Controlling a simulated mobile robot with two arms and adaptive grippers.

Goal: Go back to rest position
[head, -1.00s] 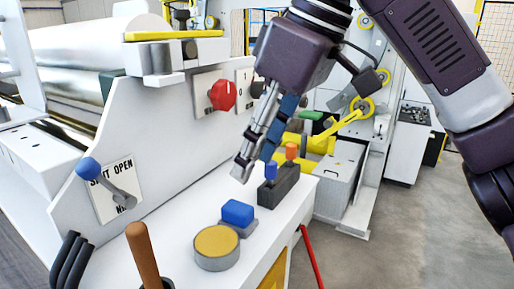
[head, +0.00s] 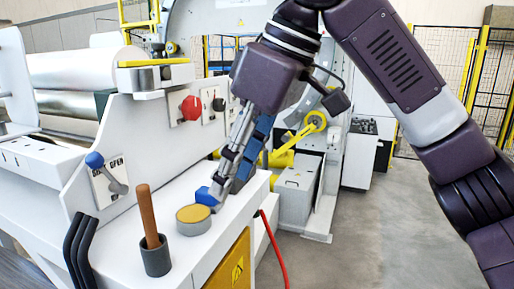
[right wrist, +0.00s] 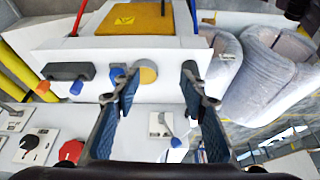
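My right gripper (head: 222,190) hangs down over the white ledge (head: 125,240) of the machine. Its fingertips overlap the blue block (head: 208,196) in the head view, and I cannot tell whether they touch it. In the right wrist view my right gripper (right wrist: 160,92) has its two fingers wide apart with nothing held between them. The blue block (right wrist: 117,73) and the yellow-topped disc (right wrist: 148,73) lie beyond the fingers there. My left gripper is not in view.
The yellow-topped disc (head: 193,213) and a grey cup (head: 155,259) with a wooden handle (head: 147,212) stand on the ledge. A red knob (head: 191,107) and blue-tipped lever (head: 95,160) stick out of the machine. A red hose (head: 275,250) hangs at right; open floor (head: 360,230) lies beyond.

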